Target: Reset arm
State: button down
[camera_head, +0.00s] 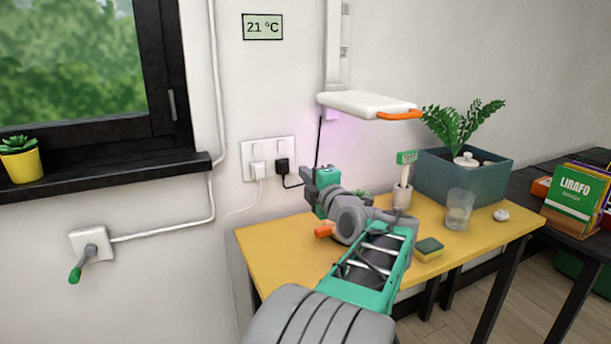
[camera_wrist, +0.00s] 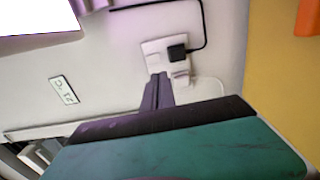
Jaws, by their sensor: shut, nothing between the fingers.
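My arm reaches out over the yellow table (camera_head: 276,262) in the head view. My gripper (camera_head: 322,176) is at the table's back left, in front of the wall and to the right of the socket plate (camera_head: 247,174). In the wrist view the two dark fingers of my gripper (camera_wrist: 157,88) are together with nothing between them. Beyond them the socket plate (camera_wrist: 152,47) shows, with a black plug (camera_wrist: 177,53) and a white plug. The fingertips are small and partly hard to make out in the head view.
A white lamp panel (camera_head: 362,103) with an orange handle hangs above my gripper. A planter (camera_head: 460,184), a glass (camera_head: 459,209), a cup (camera_head: 402,196) with a green tag and a sponge (camera_head: 428,249) stand to the right. A crank (camera_head: 82,262) is on the left wall.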

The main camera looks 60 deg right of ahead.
jog(key=w+a+f+m+g+y+p, duration=0.15)
jog(key=w+a+p, duration=0.25)
jog(key=a, duration=0.5)
jog(key=w+a+m+g+y+p, duration=0.1)
jog(key=w+a+g+y+p, duration=0.2)
jog(key=a, duration=0.6)
jog(key=w+a+m+y+p, duration=0.2)
jog(key=w+a+y+p, duration=0.1)
jog(key=w+a+p, duration=0.4)
jog(key=s+a+f+m+g+p, duration=0.1)
jog(key=s+a+m+g+p, duration=0.2)
jog(key=s+a, duration=0.6)
jog(key=s+a+f+m+g+y+p, duration=0.1)
jog(key=s+a+m+g+p, duration=0.3)
jog(key=s+a, duration=0.5)
jog(key=a+f+g, duration=0.1)
jog(key=a, duration=0.4)
jog(key=shift+a+p, duration=0.35)
jog(key=shift+f+y, duration=0.1)
jog(key=shift+y, duration=0.15)
